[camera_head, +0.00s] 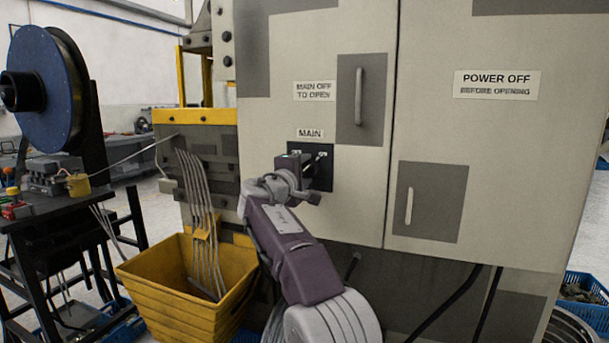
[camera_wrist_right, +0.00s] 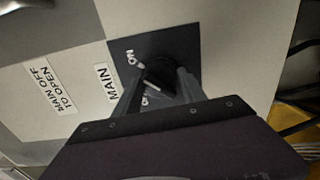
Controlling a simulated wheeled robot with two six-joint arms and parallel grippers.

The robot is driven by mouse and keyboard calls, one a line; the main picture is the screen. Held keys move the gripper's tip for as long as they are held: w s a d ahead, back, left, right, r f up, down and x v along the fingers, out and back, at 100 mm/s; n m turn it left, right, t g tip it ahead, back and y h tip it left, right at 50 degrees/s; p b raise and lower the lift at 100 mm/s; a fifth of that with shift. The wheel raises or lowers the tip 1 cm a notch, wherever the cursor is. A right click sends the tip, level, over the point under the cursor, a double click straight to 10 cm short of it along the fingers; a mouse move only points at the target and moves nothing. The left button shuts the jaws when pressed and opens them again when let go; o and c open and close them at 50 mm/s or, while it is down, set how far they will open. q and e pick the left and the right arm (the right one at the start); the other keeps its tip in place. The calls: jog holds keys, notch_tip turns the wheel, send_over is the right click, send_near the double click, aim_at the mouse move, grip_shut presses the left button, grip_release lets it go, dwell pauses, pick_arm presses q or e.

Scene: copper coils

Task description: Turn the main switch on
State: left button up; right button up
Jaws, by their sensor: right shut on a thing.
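The main switch is a black rotary knob (camera_wrist_right: 160,73) on a dark square plate (camera_wrist_right: 180,42), with white ON and OFF marks, in the right wrist view. A white pointer line on the knob shows between the two marks; I cannot tell exactly where it points. In the head view the switch plate (camera_head: 325,180) sits on the grey cabinet under the MAIN label (camera_head: 310,133). My right gripper (camera_wrist_right: 160,86) is shut on the knob, one finger on each side of it. In the head view my right gripper (camera_head: 308,172) covers most of the knob. My left gripper is not in view.
The cabinet (camera_head: 345,220) has door handles (camera_head: 358,97) (camera_head: 409,206) right of the switch. A yellow bin (camera_head: 190,310) with bent metal strands (camera_head: 200,200) stands left of my arm. A blue spool (camera_head: 48,88) stands above a dark bench (camera_head: 40,207) at far left.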

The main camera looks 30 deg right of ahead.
jog(key=shift+m, duration=0.4)
jog(key=o, duration=1.4)
jog(key=b+v, duration=0.2)
jog(key=v, duration=0.7)
